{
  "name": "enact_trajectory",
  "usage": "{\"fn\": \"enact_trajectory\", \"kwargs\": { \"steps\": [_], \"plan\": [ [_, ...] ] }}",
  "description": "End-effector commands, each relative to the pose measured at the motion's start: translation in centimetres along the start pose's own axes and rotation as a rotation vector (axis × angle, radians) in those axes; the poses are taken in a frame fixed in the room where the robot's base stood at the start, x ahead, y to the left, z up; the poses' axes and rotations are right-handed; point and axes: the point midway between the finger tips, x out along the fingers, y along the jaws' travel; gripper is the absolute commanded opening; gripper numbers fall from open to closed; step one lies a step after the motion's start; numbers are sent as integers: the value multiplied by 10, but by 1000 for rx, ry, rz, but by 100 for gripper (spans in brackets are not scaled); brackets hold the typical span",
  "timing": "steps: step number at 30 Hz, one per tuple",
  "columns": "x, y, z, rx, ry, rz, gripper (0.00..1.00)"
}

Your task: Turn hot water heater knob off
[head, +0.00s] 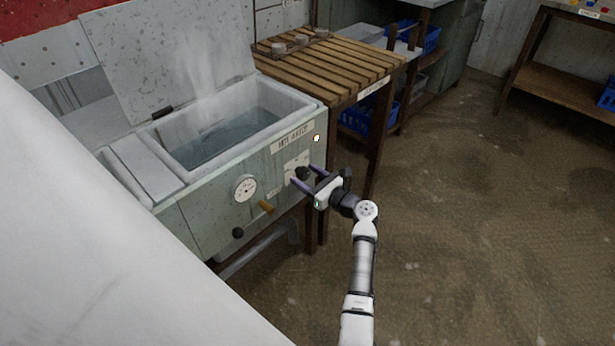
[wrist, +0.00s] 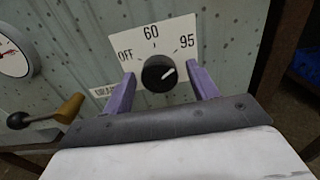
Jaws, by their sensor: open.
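The hot water heater (head: 232,221) is a pale green tank with its lid raised and steam over the water. Its black knob (wrist: 158,73) sits on a white plate (wrist: 152,45) marked OFF, 60 and 95. The knob's white pointer line is turned up and right, toward the 95 side. In the head view the knob (head: 302,173) is at the front right of the tank. My gripper (wrist: 162,80) is open, with one purple finger on each side of the knob. My gripper also shows in the head view (head: 305,178). I cannot tell whether the fingers touch the knob.
A dial gauge (head: 245,188) and a brass-coloured valve lever (head: 266,207) with a black ball handle are left of the knob. A wooden slatted table (head: 335,62) stands at the right of the tank. The floor (head: 470,220) to the right is clear.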

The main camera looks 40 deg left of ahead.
Motion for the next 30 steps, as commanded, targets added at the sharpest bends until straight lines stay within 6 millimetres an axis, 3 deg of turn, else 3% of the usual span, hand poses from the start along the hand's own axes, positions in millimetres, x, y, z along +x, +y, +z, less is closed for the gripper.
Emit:
{"fn": "enact_trajectory", "kwargs": {
  "steps": [7, 17, 30],
  "plan": [
    [1, 0, 0, 0, 0, 0, 59],
    [0, 0, 0, 0, 0, 0, 16],
    [0, 0, -1, -100, 0, 0, 15]
  ]
}}
